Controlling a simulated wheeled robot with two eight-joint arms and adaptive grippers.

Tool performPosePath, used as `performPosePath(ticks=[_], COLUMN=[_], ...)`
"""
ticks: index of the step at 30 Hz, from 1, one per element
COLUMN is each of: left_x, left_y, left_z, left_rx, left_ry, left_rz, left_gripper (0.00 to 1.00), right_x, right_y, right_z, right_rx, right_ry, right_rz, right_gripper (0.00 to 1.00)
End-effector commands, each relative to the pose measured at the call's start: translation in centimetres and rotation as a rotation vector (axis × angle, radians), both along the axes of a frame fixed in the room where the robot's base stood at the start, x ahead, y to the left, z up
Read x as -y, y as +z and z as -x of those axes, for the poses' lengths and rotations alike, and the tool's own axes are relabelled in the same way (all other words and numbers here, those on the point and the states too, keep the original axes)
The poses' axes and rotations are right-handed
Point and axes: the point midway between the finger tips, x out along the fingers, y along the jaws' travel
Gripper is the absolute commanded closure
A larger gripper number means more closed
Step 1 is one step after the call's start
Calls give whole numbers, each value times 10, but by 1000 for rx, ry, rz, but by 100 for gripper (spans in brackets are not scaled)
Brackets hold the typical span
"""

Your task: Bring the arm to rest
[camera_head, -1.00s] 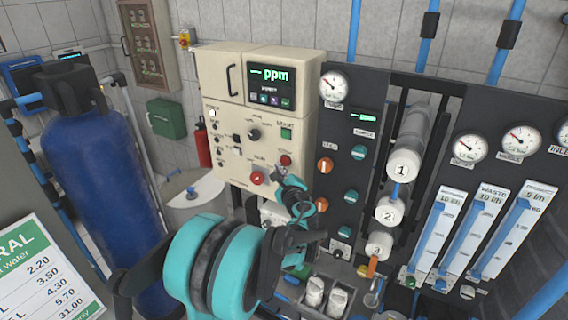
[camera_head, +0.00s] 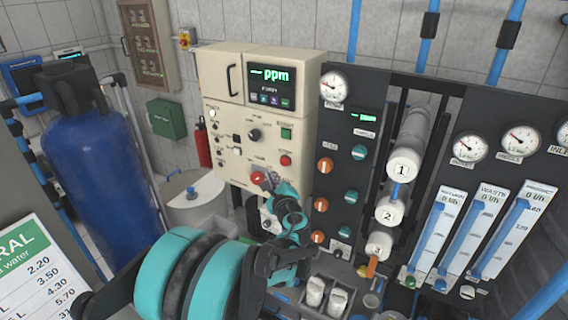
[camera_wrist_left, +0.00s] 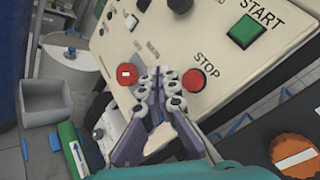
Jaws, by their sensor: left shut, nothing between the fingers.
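My left gripper (camera_head: 270,181) is shut and empty in front of the lower part of the beige control cabinet (camera_head: 222,150) in the head view. In the wrist view the closed fingers (camera_wrist_left: 157,72) point at the panel between a red knob (camera_wrist_left: 128,76) and the red STOP button (camera_wrist_left: 194,80). I cannot tell whether the tips touch the panel. The green START button (camera_wrist_left: 246,31) is above and to the right of the tips. My left arm comes in from the lower left. My right gripper is not in view.
A dark panel with orange knobs (camera_head: 324,166) and gauges stands right of the cabinet. Numbered white cylinders (camera_head: 404,165) and flow meters (camera_head: 488,240) stand further right. A blue tank (camera_head: 100,180) is at left. White bottles (camera_head: 314,291) stand below.

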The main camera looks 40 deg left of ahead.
Motion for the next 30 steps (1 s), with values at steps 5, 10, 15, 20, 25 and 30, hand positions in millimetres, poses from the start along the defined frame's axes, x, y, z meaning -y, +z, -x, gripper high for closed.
performPosePath(ticks=[5, 10, 15, 20, 25, 30], left_x=[0, 1, 22, 76, 152, 233], left_y=[0, -1, -18, -64, -126, -183], left_z=[0, 1, 18, 58, 112, 166], left_rx=[0, 4, 97, 269, 409, 464], left_ry=[0, 0, 10, 61, 182, 352], left_rz=[0, 8, 195, 611, 1101, 1534], left_gripper=[100, 100, 100, 100, 100, 100], right_x=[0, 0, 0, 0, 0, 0], right_y=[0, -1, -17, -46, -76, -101], right_z=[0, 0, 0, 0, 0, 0], right_rx=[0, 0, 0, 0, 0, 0], right_ry=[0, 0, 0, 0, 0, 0], right_rz=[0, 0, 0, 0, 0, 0], right_gripper=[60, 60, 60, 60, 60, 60])
